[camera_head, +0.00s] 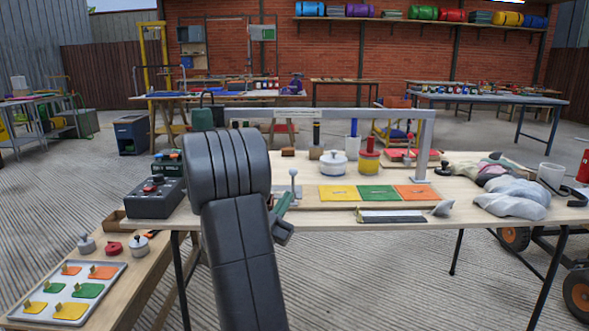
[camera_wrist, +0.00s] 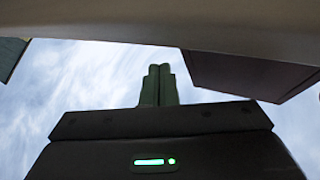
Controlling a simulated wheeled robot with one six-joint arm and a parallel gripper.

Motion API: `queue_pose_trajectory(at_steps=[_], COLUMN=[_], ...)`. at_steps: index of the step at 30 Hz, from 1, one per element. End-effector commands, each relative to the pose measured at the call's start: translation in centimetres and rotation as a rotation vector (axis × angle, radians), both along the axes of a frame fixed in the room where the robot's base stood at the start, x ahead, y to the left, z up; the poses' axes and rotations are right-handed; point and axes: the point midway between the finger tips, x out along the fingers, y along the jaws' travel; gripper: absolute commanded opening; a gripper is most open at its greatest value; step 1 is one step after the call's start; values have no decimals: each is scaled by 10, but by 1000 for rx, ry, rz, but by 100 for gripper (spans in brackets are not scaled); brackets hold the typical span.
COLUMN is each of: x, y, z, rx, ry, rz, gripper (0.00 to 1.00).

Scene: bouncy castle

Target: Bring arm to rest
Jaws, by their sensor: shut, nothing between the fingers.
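My arm (camera_head: 237,215) rises in the front centre of the head view, folded at a thick ribbed joint, and hides part of the workbench behind it. My gripper shows in the wrist view (camera_wrist: 160,70); its two dark green fingers are together and empty, against cloudy sky. In the head view, a small green and dark part shows just right of the arm; I cannot tell whether it is the gripper.
Behind the arm, a wooden workbench (camera_head: 330,221) holds a control box (camera_head: 155,197), a grey overhead frame (camera_head: 330,113), yellow, green and orange plates and grey bags (camera_head: 515,200). A lower bench at left holds a tray (camera_head: 66,322) of coloured plates.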

Motion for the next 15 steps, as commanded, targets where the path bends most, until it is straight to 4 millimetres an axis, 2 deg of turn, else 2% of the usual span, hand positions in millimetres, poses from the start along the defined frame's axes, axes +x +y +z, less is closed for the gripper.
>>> queue_pose_trajectory(at_steps=[1,15], x=[0,-5], y=[0,3], z=[-5,-6], rx=[0,0], ry=[-18,-52], rz=[0,0], gripper=[0,0])
